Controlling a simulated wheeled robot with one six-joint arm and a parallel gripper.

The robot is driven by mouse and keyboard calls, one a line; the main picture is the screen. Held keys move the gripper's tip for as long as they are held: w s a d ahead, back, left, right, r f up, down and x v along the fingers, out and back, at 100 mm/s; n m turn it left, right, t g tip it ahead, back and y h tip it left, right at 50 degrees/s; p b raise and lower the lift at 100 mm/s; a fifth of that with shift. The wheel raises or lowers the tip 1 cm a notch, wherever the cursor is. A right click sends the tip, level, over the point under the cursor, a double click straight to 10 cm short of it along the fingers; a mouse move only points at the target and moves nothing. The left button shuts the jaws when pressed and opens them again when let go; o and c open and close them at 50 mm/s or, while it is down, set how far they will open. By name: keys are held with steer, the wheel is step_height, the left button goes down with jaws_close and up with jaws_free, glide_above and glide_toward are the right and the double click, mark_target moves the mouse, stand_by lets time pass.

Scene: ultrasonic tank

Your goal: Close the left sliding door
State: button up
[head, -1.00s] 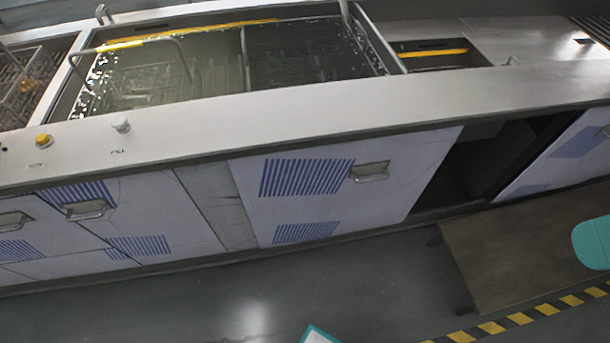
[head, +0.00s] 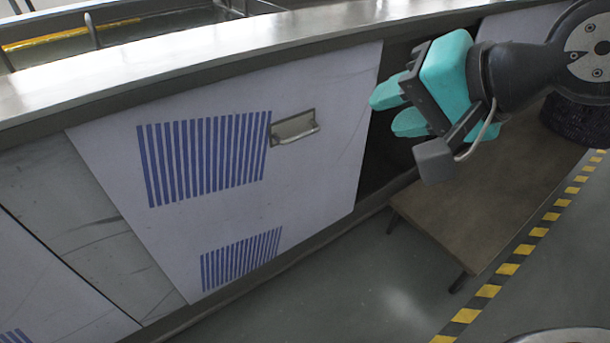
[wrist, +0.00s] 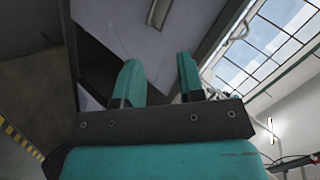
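The white sliding door (head: 225,225) has blue striped patches and a metal handle (head: 294,126) near its upper right. A dark opening (head: 385,150) lies along its right edge. My gripper (head: 384,112) is in front of this opening, to the right of the handle. Its teal fingers are apart with nothing between them. In the wrist view, the fingers (wrist: 158,62) point toward the door (wrist: 115,20), and the handle (wrist: 159,12) shows beyond them near the top edge. The gripper appears apart from the handle.
A low brown platform (head: 480,210) stands on the floor below the opening. A steel counter (head: 200,45) runs above the door. A grey panel (head: 90,225) is left of it. A yellow-black floor stripe (head: 510,268) runs at the right.

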steer(key=w+f+m+t+y+b, duration=0.1)
steer(key=w+f+m+t+b, duration=0.15)
steer(key=f+b, duration=0.4)
steer(key=w+f+m+t+b, duration=0.1)
steer(key=f+m+t+b, duration=0.15)
steer(key=f+b, duration=0.45)
steer(key=m+p, duration=0.2)
steer(key=p, duration=1.2)
glide_toward(308, 134)
steer(key=w, duration=0.2)
steer(key=shift+y, duration=0.4)
steer(key=p+x, duration=0.1)
steer(key=x, duration=0.1)
steer(key=p+x, duration=0.2)
steer(key=x, duration=0.1)
steer(key=p+x, duration=0.2)
steer(key=x, duration=0.1)
steer(key=shift+s+a+f, duration=0.25)
steer(key=shift+a+f, duration=0.05)
steer(key=shift+a, duration=0.05)
steer(key=shift+w+a+f, duration=0.2)
steer(key=shift+w, duration=0.15)
steer(key=shift+c, duration=0.5)
jaws_close()
